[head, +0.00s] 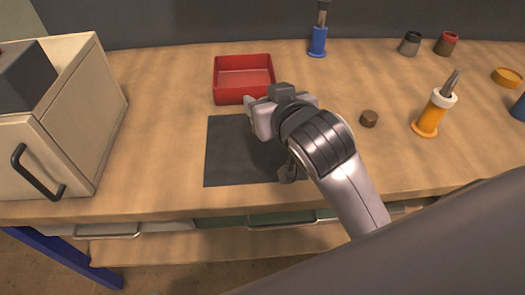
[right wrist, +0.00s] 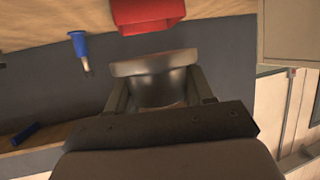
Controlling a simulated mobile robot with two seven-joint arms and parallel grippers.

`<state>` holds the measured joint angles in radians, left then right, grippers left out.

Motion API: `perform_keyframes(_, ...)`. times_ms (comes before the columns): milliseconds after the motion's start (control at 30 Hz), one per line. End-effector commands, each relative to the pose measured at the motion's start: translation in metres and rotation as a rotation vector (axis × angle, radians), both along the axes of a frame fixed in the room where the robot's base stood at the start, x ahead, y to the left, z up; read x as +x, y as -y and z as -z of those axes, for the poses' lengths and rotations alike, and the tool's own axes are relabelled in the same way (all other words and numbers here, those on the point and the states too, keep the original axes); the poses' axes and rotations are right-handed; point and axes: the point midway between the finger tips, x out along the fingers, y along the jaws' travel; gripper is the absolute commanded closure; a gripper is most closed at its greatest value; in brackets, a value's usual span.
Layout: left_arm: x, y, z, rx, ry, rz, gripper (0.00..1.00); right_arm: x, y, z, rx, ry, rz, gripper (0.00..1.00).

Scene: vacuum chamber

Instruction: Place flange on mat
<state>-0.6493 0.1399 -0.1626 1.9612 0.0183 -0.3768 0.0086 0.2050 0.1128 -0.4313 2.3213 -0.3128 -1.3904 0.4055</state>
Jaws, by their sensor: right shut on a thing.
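The flange (right wrist: 155,72) is a grey metal piece with a wide rim and a rounded body. In the right wrist view it sits between the two fingers of my right gripper (right wrist: 160,95), which is shut on it. In the head view my right gripper (head: 257,114) is over the upper right part of the dark grey mat (head: 230,152), and the flange is mostly hidden there. I cannot tell the exact height above the mat. The left and front of the mat are bare. My left gripper is not in view.
A red tray (head: 243,92) stands just behind the mat. A beige cabinet (head: 85,120) stands at left.

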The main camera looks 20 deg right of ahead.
Motion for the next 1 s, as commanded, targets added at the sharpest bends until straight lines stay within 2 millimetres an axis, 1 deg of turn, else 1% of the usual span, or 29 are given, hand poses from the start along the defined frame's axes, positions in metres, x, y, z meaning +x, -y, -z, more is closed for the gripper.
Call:
perform_keyframes(33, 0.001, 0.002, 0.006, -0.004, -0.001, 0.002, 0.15, -0.001, 0.001, 0.020, -0.004, -0.003, -0.001, 0.83)
perform_keyframes(100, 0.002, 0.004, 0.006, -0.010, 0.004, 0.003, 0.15, 0.000, 0.001, 0.037, -0.002, -0.004, 0.000, 0.83)
perform_keyframes(233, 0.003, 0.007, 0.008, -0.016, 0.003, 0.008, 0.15, 0.000, 0.000, 0.061, -0.002, -0.001, 0.000, 0.83)
perform_keyframes(467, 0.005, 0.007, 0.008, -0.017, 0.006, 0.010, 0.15, 0.000, 0.000, 0.079, 0.000, 0.000, 0.000, 0.83)
perform_keyframes(633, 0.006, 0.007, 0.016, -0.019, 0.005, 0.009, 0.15, -0.001, 0.000, 0.111, -0.003, -0.003, 0.000, 0.83)
perform_keyframes(733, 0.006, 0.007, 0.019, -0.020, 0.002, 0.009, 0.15, 0.000, 0.000, 0.124, -0.002, 0.000, -0.001, 0.83)
perform_keyframes(833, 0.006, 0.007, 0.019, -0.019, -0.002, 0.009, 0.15, 0.000, 0.000, 0.129, 0.000, 0.002, -0.001, 0.83)
perform_keyframes(1000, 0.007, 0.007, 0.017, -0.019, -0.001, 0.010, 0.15, 0.000, 0.000, 0.128, 0.001, 0.003, -0.001, 0.83)
